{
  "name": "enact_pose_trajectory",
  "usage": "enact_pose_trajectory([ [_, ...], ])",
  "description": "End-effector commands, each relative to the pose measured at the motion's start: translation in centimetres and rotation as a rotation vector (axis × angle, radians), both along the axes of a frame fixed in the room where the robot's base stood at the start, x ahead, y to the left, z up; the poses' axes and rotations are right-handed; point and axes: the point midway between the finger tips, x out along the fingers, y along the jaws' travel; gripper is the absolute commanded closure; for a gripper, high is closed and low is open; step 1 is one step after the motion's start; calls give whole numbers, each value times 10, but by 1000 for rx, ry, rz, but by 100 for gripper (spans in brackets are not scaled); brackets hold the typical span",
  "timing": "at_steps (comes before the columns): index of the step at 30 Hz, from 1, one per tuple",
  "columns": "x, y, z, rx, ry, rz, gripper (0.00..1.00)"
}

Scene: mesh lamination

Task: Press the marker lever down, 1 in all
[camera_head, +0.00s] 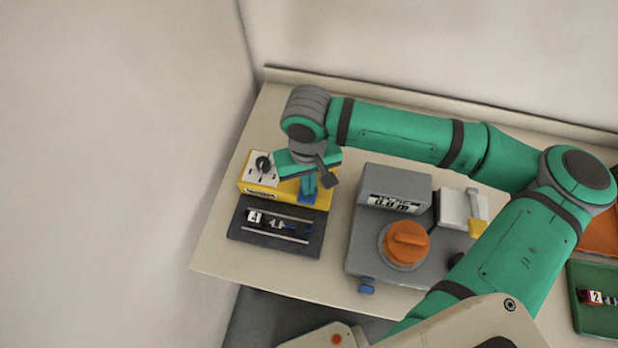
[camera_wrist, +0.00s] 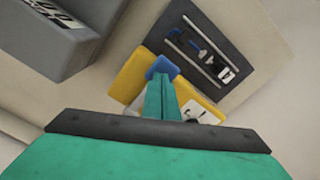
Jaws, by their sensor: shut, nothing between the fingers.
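The yellow marker box (camera_head: 262,189) stands at the left of the bench, with a blue lever (camera_head: 306,198) at its right end. My gripper (camera_head: 309,190) is shut and empty, its fingers pointing down at the blue lever. In the wrist view the closed fingertips (camera_wrist: 162,78) overlap the lower edge of the blue lever (camera_wrist: 162,66). Whether they touch it I cannot tell. The fingers hide part of the lever and of the box top. A white panel with a black knob (camera_head: 263,164) is on the box's left end.
A dark tray (camera_head: 236,231) with two rails and a small black-and-white part lies in front of the box. A grey machine (camera_head: 368,255) with a display and an orange knob (camera_head: 406,241) stands to the right. A green tray (camera_head: 590,272) is at the far right.

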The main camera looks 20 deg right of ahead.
Motion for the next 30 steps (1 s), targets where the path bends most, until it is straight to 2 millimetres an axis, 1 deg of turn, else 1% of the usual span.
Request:
enact_pose_trajectory([
  [30, 0, 0, 77, -1, 0, 0, 100],
])
